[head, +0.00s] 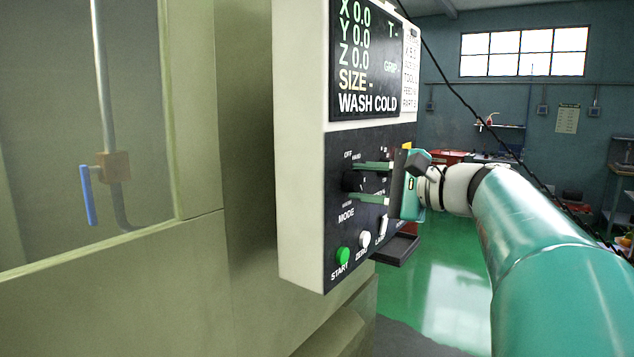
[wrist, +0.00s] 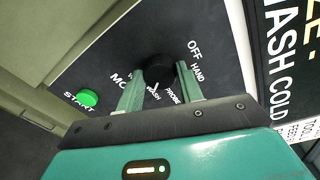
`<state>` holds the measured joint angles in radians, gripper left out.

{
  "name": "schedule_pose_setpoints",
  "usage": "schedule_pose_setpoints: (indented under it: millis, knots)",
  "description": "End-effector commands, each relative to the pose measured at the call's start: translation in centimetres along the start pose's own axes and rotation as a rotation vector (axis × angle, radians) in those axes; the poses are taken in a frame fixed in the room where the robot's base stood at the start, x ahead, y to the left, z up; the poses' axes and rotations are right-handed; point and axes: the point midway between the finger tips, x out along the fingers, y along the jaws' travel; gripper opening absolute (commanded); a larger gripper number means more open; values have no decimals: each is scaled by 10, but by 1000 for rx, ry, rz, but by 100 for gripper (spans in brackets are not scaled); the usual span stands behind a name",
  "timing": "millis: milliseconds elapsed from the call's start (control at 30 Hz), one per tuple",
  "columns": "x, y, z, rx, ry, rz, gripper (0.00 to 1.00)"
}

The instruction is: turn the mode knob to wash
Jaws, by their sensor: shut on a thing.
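The black mode knob (head: 349,181) is on the dark lower panel of the control box, above the MODE label. My gripper (head: 357,183) reaches in from the right with one finger above the knob and one below. In the wrist view the knob (wrist: 159,68) sits between the two green fingers of my gripper (wrist: 159,82), which are shut on its sides. Labels OFF, HAND, PROBE and WASH run around the knob. A small white mark shows near WASH, but I cannot tell surely whether it is the knob's pointer.
A green START button (head: 343,256) and a white button (head: 365,239) lie below the knob. The screen (head: 366,60) above reads WASH COLD. A dark tray (head: 397,249) is beneath the box. Open green floor (head: 450,290) lies to the right.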

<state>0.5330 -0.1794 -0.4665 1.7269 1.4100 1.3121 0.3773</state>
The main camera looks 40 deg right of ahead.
Motion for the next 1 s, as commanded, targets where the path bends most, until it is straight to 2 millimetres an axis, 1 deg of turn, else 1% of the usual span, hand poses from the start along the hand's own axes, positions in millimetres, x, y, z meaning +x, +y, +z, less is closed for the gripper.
schedule_pose_setpoints:
  millis: [33,133,433,567,667,1000]
  knots:
    - [-1,0,-1,0,3,0,38]
    - [-1,0,-1,0,3,0,58]
    - [-1,0,0,-1,1,0,58]
    - [-10,0,0,-1,1,-1,58]
    - [-26,0,0,-1,3,-2,58]
    - [-100,0,-1,0,4,-2,58]
